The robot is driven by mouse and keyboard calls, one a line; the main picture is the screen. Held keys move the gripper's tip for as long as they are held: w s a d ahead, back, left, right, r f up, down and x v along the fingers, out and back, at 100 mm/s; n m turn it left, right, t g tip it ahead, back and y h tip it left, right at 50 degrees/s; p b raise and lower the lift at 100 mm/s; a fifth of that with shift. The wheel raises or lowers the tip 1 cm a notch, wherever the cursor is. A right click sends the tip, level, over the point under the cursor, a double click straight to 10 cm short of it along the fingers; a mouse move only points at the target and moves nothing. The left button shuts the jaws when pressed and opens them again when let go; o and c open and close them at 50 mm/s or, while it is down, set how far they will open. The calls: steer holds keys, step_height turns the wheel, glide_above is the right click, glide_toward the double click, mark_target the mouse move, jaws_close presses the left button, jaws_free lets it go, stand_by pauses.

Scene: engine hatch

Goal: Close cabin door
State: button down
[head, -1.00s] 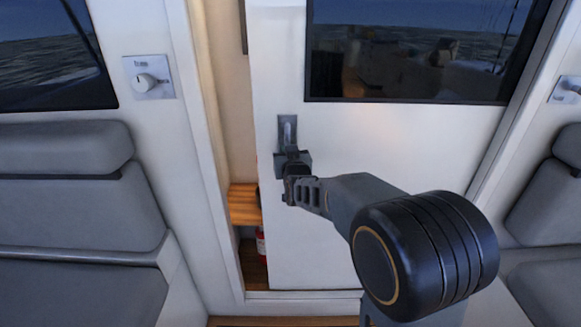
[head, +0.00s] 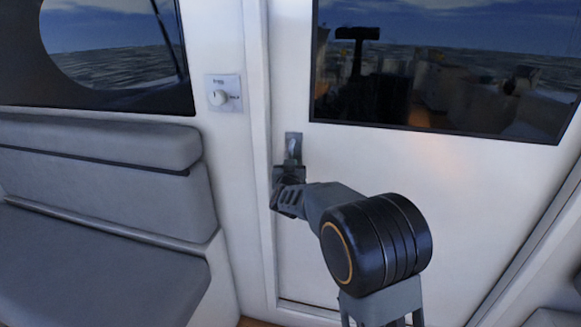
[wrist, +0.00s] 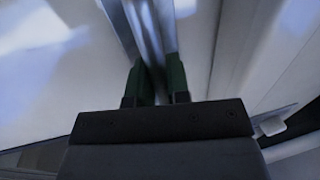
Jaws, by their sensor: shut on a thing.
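The white cabin door (head: 440,190) with a dark window fills the right half of the head view. Its left edge lies along the white frame (head: 257,160), and no opening shows between them. The metal door handle (head: 293,146) sits near that edge. My gripper (head: 290,170) is at the handle, partly covering its lower part. In the wrist view my two dark green fingers (wrist: 162,72) are shut on the shiny handle (wrist: 150,28), one on each side. The handle's lower end is hidden by the gripper.
A grey cushioned seat (head: 100,190) fills the lower left, below a dark window (head: 110,50). Another grey seat edge (head: 550,318) shows at lower right.

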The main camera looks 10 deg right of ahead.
steer(key=shift+a+r, duration=0.15)
steer(key=shift+r, duration=0.1)
steer(key=c, duration=1.3)
jaws_free()
steer(key=shift+w+a+f, duration=0.1)
steer(key=shift+w+a, duration=0.05)
steer(key=shift+o, duration=1)
steer(key=shift+f, duration=0.1)
steer(key=v, duration=1.4)
